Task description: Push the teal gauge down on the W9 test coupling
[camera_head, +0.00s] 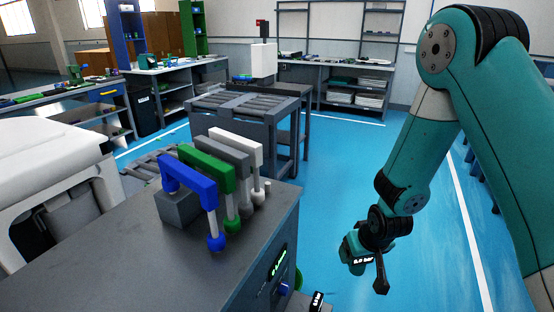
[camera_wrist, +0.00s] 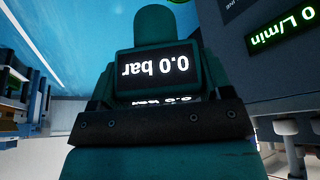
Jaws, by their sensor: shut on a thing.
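The teal gauge (camera_head: 354,266) hangs in the air to the right of the dark cabinet, held by my gripper (camera_head: 368,252). Its small screen reads 0.0 bar. In the wrist view the gauge (camera_wrist: 155,28) fills the middle, with its screen upside down. A dark bolted bar of my gripper (camera_wrist: 155,125) crosses in front of its lower part. My gripper is shut on the gauge. I cannot make out a W9 label in either view, so I cannot tell which fitting is the W9 test coupling.
The cabinet (camera_head: 130,262) carries blue, green, grey and white handles (camera_head: 188,178). A green flow display (camera_wrist: 283,30) is on its side. A small black-screened item (camera_head: 316,300) sits low by the cabinet. Blue floor (camera_head: 335,200) is clear behind my gripper.

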